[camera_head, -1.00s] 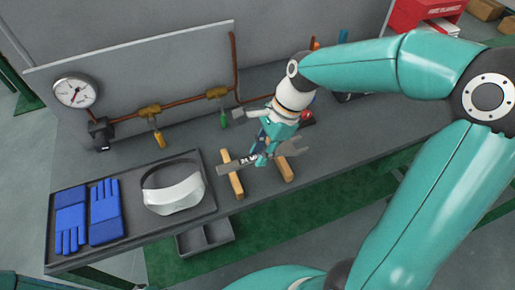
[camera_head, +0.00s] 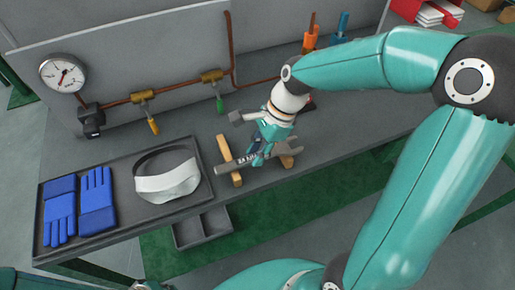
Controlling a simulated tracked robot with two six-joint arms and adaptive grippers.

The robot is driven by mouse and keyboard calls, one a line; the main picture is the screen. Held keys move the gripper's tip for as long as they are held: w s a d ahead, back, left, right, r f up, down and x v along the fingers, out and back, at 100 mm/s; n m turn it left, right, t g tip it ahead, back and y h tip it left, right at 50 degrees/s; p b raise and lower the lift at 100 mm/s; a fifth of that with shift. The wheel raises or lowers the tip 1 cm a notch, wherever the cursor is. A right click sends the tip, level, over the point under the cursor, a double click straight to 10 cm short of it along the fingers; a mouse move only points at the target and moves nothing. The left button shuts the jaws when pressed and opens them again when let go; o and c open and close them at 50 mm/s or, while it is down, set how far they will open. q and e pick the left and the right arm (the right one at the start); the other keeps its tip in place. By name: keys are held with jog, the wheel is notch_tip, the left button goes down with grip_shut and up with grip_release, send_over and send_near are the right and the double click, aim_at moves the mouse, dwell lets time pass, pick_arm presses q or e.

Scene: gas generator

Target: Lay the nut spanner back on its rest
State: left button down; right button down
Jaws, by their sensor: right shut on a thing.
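The grey nut spanner (camera_head: 230,166) lies level along the line of its rest, two wooden blocks, with its open jaw at the right. The left block (camera_head: 222,147) is under the handle and the right block (camera_head: 287,160) is near the jaw end. I cannot tell whether the spanner touches the blocks or hovers just above them. My right gripper (camera_head: 259,156) comes down from above and is shut on the middle of the spanner, between the blocks. The gripper hides part of the handle.
A black tray (camera_head: 118,233) with blue gloves (camera_head: 97,203) and a white visor (camera_head: 168,184) stands left of the rest. Behind are copper pipes with a gauge (camera_head: 63,73) and valves. An open grey bin (camera_head: 203,228) sits below the bench's front edge.

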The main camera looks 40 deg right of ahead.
jog(key=shift+f, duration=0.1)
jog(key=c, duration=0.9)
grip_release()
jog(key=shift+o, duration=0.2)
jog(key=v, duration=1.2)
jog(key=shift+f, duration=0.1)
